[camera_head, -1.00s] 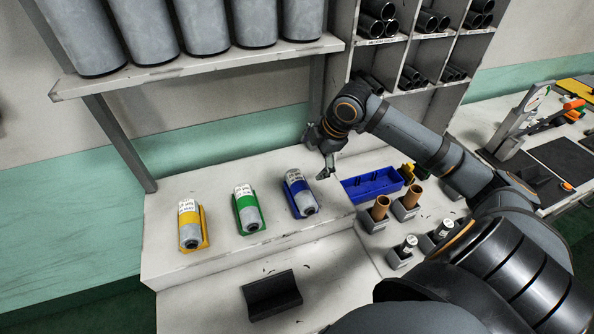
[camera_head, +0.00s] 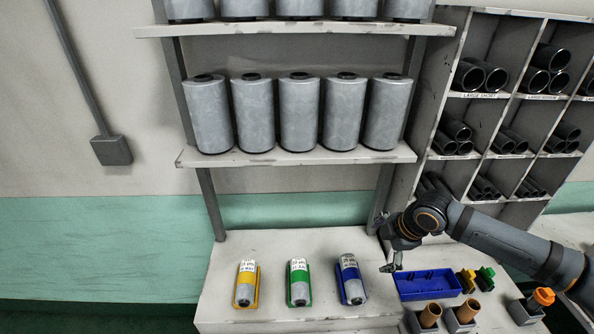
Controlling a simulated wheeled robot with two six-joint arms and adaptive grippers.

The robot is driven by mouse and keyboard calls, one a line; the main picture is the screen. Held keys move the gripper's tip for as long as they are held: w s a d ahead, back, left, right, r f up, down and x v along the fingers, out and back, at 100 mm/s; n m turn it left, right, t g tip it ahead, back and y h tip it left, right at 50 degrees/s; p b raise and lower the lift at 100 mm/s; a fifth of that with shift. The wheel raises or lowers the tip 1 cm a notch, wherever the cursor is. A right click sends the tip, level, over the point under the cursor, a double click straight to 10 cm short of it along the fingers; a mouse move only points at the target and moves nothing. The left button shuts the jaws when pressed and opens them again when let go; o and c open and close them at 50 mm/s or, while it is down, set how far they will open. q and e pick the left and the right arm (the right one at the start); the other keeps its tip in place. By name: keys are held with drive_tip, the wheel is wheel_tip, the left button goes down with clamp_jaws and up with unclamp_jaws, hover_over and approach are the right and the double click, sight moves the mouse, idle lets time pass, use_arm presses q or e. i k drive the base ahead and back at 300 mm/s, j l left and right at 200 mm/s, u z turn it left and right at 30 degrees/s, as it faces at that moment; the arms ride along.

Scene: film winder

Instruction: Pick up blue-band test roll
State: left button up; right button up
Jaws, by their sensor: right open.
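The blue-band test roll (camera_head: 352,285) is a grey roll with a white label, lying in a blue cradle on the white bench. It is the rightmost of three rolls. My right gripper (camera_head: 390,268) is open and empty, just right of this roll's upper end and left of the blue bin. It appears apart from the roll. The yellow-cradle roll (camera_head: 245,287) and the green-cradle roll (camera_head: 299,287) lie to the left. My left gripper is out of view.
A blue bin (camera_head: 428,286) stands right of the gripper. Brown tubes (camera_head: 430,315) stand in grey holders in front of it. A shelf (camera_head: 300,157) with grey rolls hangs above the bench. Cubbyholes with black tubes (camera_head: 482,75) are at right.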

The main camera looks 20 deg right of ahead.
sight(354, 291)
drive_tip(key=k, duration=1.5)
